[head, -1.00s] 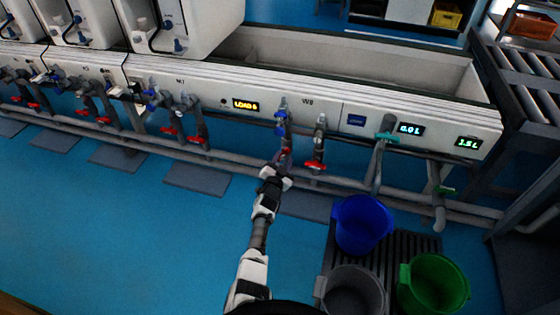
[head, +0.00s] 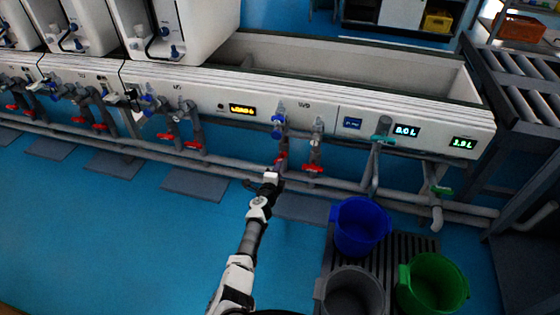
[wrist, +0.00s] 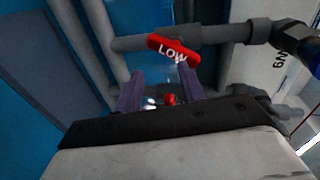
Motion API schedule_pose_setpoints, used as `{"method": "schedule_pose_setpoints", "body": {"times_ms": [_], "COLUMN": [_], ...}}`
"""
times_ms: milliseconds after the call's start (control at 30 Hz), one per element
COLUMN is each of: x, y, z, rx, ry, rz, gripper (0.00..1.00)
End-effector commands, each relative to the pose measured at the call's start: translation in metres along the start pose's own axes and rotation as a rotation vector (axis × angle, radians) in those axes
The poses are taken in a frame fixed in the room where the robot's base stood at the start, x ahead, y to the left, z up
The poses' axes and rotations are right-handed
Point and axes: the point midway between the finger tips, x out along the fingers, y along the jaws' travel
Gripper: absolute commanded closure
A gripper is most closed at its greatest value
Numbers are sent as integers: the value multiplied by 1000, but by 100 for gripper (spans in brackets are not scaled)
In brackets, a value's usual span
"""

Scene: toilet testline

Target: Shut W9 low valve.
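The W9 low valve has a red handle marked LOW (wrist: 173,50), across a grey pipe in the wrist view, tilted to the pipe's line. In the head view, a red handle (head: 281,159) sits low on the left pipe under the W9 label, just above my gripper; its lettering is too small to read. My gripper (head: 269,181) reaches up to it from below. In the wrist view my gripper (wrist: 160,80) has its two purple fingers apart and nothing clasped. The LOW handle is just beyond the fingertips; I cannot tell whether they touch.
A second red handle (head: 313,168) is close on the right, and a blue handle (head: 278,119) is above. Horizontal pipes (head: 230,170) run below the panel. A blue bucket (head: 360,228) and a green bucket (head: 434,282) stand at the right.

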Motion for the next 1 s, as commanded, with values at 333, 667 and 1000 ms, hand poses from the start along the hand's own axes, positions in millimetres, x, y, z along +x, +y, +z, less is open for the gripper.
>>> {"method": "schedule_pose_setpoints", "body": {"times_ms": [333,667,1000], "x": [-30,-65,-52], "y": [6,7,7], "z": [36,15,8], "rx": [1274,2068,2156], "ry": [-152,-230,-236], "rz": [41,-109,-142], "gripper": [60,60,60]}}
